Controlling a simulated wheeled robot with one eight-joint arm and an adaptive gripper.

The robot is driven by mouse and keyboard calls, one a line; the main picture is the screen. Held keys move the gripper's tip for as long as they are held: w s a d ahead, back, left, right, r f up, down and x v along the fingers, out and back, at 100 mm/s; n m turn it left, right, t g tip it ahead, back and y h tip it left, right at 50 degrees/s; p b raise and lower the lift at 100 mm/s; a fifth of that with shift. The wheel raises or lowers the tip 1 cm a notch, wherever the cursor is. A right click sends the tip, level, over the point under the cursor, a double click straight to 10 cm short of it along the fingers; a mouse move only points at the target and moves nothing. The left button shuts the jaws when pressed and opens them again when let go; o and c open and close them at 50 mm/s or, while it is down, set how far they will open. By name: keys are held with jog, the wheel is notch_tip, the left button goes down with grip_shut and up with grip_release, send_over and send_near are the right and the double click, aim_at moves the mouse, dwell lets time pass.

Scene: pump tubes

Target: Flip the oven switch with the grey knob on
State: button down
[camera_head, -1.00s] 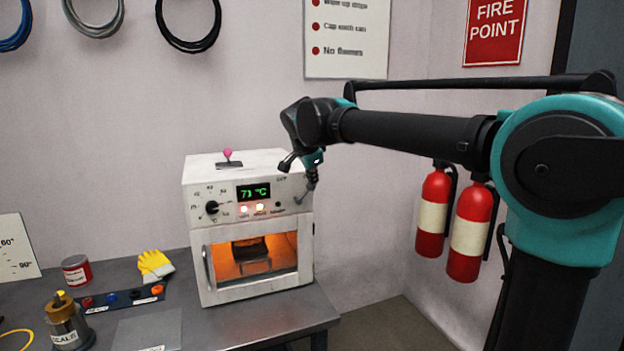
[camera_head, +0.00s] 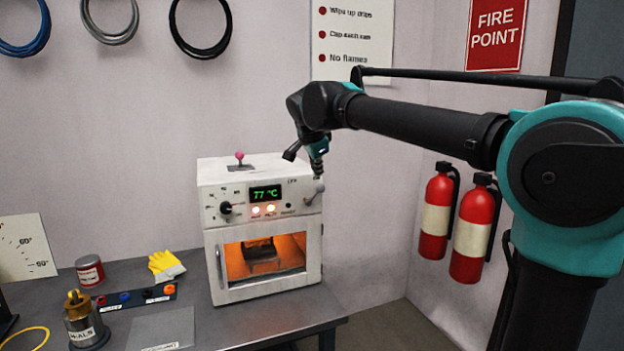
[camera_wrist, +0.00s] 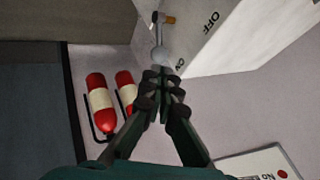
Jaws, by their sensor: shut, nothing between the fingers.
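The oven switch (camera_head: 313,194) is a short lever with a round grey knob (camera_head: 319,187) at the right end of the white oven's (camera_head: 265,295) front panel. In the head view the lever tilts up and outward. In the wrist view the grey knob (camera_wrist: 160,55) is closer to the ON lettering than to the OFF lettering. My gripper (camera_head: 318,174) is just above the knob, with its fingers shut and empty. In the wrist view the fingertips (camera_wrist: 161,74) are close beside the knob; whether they touch it I cannot tell.
The oven stands on a grey table (camera_head: 208,327), its display (camera_head: 265,193) reading 77 °C. A black dial (camera_head: 226,208) is on its panel and a pink-knobbed lever (camera_head: 239,157) on top. Fire extinguishers (camera_head: 472,235) hang at right.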

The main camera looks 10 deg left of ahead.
jog(key=w+d+v, duration=0.1)
jog(key=v, duration=0.8)
jog(key=s+d+f+n+g, duration=0.1)
jog(key=s+d+f+n, duration=0.15)
jog(key=d+f, duration=0.9)
jog(key=s+d+f+n+g, duration=0.1)
jog(key=d+f+n, duration=0.2)
jog(key=d+f, duration=0.85)
jog(key=s+d+f+n+g, duration=0.1)
jog(key=s+d+f, duration=0.3)
jog(key=s+f, duration=0.5)
jog(key=s+d+f+n, duration=0.4)
jog(key=s+f, duration=0.6)
jog(key=f, duration=0.4)
jog(key=shift+d+f+g, duration=0.35)
jog(key=shift+d+g, duration=0.05)
jog(key=shift+d, duration=0.1)
